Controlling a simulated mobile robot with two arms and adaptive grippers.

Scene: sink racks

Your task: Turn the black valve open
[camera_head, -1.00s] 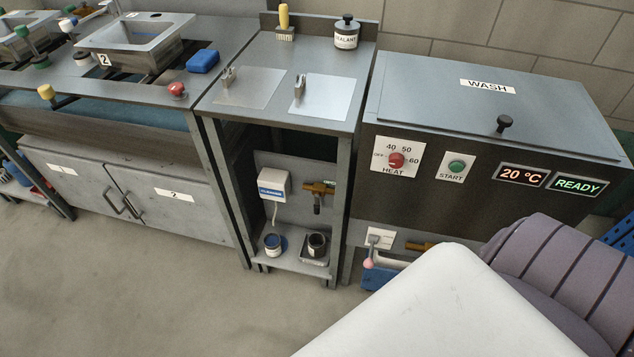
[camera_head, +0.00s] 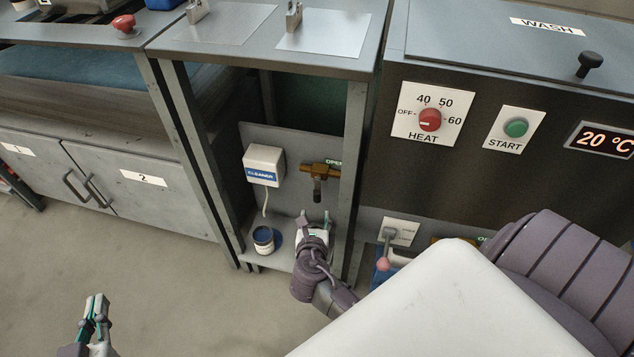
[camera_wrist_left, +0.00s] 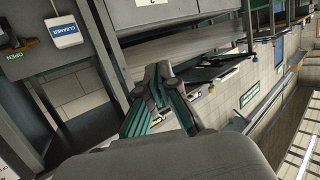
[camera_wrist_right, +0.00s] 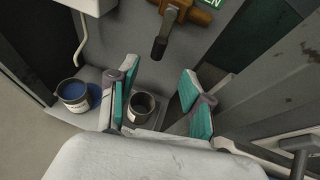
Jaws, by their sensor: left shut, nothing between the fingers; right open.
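The black valve handle (camera_head: 318,189) hangs straight down from a brass fitting (camera_head: 320,169) on the grey back panel of the open cabinet, beside a green "OPEN" label. In the right wrist view the black handle (camera_wrist_right: 161,42) is just beyond the fingertips, roughly between them and apart from both. My right gripper (camera_head: 313,216) is open and empty, inside the cabinet opening below the handle. My left gripper (camera_head: 95,303) is shut and empty, low over the floor at the left. The left wrist view shows its closed fingers (camera_wrist_left: 158,75).
A white "CLEANER" box (camera_head: 263,165) hangs left of the valve. A blue-topped jar (camera_head: 263,239) and a dark cup (camera_wrist_right: 143,105) stand on the lower shelf. Cabinet posts (camera_head: 353,170) flank the opening. Another lever (camera_head: 386,250), with a pink knob, is at the right.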

